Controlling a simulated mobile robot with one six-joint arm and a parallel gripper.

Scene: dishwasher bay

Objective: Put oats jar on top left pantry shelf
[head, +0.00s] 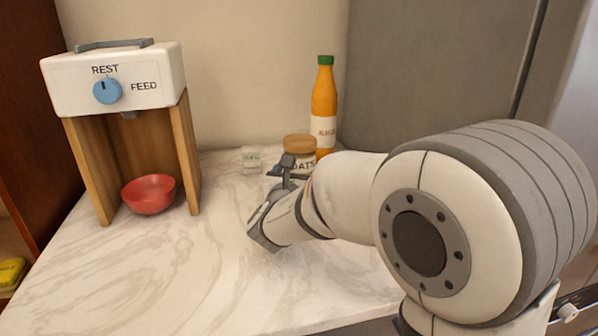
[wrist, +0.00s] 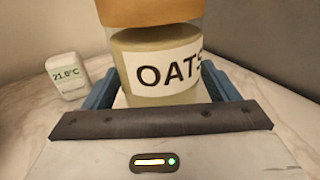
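The oats jar (head: 303,158) stands upright at the back of the marble counter, with a tan lid and a white label. In the wrist view the jar (wrist: 160,75) fills the middle, its label facing me and its top cut off by the frame. My gripper (head: 287,170) is low in front of the jar. Its blue fingers lie on both sides of the jar, with narrow gaps appearing between them and the glass. The fingertips are partly hidden by the jar. The pantry shelf is not clearly identifiable.
An orange bottle (head: 323,105) stands just behind the jar, to its right. A small white thermometer (head: 251,159) stands left of the jar; it shows in the wrist view too (wrist: 67,76). A feeder (head: 115,82) with a red bowl (head: 149,194) stands left. The front counter is clear.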

